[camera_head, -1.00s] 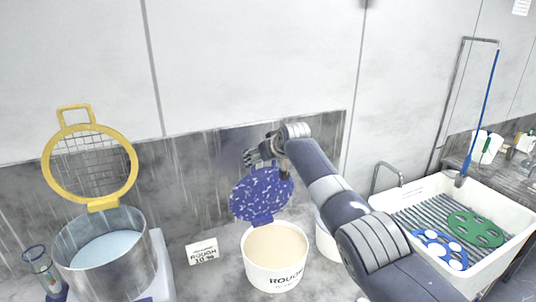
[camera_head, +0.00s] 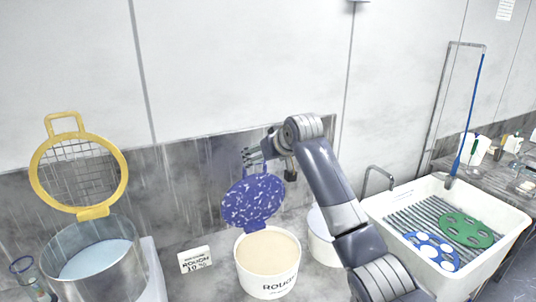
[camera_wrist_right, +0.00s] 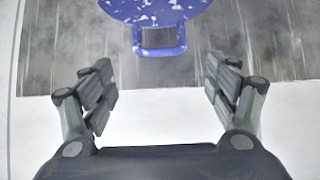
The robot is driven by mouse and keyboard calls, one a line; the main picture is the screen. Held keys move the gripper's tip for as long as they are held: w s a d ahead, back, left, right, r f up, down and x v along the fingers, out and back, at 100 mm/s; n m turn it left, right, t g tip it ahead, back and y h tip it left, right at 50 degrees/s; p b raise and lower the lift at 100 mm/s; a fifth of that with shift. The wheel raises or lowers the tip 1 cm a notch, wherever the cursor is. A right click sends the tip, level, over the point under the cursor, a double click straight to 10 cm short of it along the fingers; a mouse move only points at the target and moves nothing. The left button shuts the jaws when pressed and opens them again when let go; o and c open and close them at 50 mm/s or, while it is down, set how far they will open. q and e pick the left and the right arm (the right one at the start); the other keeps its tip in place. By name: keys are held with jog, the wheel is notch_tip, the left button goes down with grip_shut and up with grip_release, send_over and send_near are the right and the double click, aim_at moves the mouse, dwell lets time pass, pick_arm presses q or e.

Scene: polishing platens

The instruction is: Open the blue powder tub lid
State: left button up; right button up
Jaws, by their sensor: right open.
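The powder tub (camera_head: 268,268) is white, marked "ROUGH", and filled with pale powder. Its blue, white-speckled lid (camera_head: 252,202) stands raised, nearly upright, at the tub's back edge. The lid's edge and its blue tab (camera_wrist_right: 160,38) show at the top of the right wrist view. My right gripper (camera_head: 252,157) is just above the lid's upper edge in the head view. In the right wrist view its fingers (camera_wrist_right: 160,78) are spread, with nothing between them and the lid apart from them. My left gripper is not in view.
A metal pot (camera_head: 98,268) with a raised yellow mesh lid (camera_head: 36,178) stands at left, near a "ROUGH" card (camera_head: 195,259). Another white tub (camera_head: 322,240) is partly behind my right arm. A white sink (camera_head: 500,220) holding blue and green discs is at right.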

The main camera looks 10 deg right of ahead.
jog(key=shift+v, duration=1.35)
jog(key=shift+f, duration=0.1)
